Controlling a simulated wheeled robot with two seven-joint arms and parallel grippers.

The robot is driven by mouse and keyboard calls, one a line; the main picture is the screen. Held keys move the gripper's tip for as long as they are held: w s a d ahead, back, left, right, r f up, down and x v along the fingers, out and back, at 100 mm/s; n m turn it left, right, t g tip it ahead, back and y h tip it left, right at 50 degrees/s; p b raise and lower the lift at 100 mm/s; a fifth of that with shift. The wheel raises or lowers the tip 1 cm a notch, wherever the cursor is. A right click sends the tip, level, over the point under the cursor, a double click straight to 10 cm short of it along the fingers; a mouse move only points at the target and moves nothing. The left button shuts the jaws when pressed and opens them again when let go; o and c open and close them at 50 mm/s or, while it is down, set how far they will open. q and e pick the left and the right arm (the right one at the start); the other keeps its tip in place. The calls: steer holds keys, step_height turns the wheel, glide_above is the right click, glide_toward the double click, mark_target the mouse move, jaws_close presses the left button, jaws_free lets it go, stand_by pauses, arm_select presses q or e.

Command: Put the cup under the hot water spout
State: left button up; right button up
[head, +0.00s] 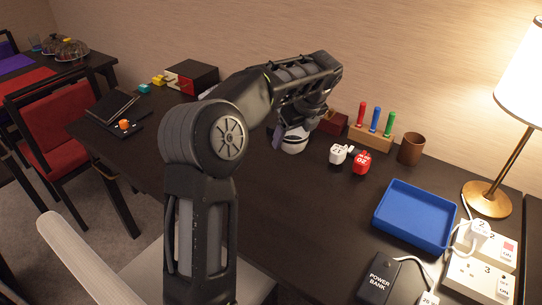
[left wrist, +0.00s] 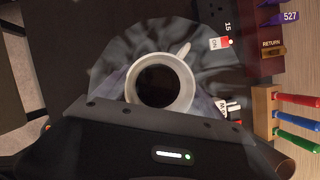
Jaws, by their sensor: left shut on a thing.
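My left gripper (head: 287,130) is above the far part of the dark table, pointing down. It is shut on a white cup (head: 294,146), which shows only partly below it. In the left wrist view the cup (left wrist: 188,86) is seen from above, with a dark inside and its handle towards the upper right. Blurred grey finger shapes lie around it. I cannot tell whether the cup touches the table. No hot water spout can be made out in either view. My right gripper is not in view.
Right of the cup are white (head: 338,154) and red (head: 361,162) blocks, a pen holder (head: 371,138) and a brown cup (head: 411,148). A black and red box (head: 192,77) stands back left.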

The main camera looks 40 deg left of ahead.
mark_target(303, 140)
arm_select(q)
steer(key=shift+f+b, duration=0.3)
steer(key=shift+f, duration=2.05)
steer(key=shift+f+b, duration=0.35)
steer(key=shift+f, duration=2.15)
steer(key=o, duration=1.6)
steer(key=shift+f, duration=0.15)
steer(key=p+v, duration=0.1)
steer(key=v, duration=1.1)
steer(key=shift+c, duration=0.2)
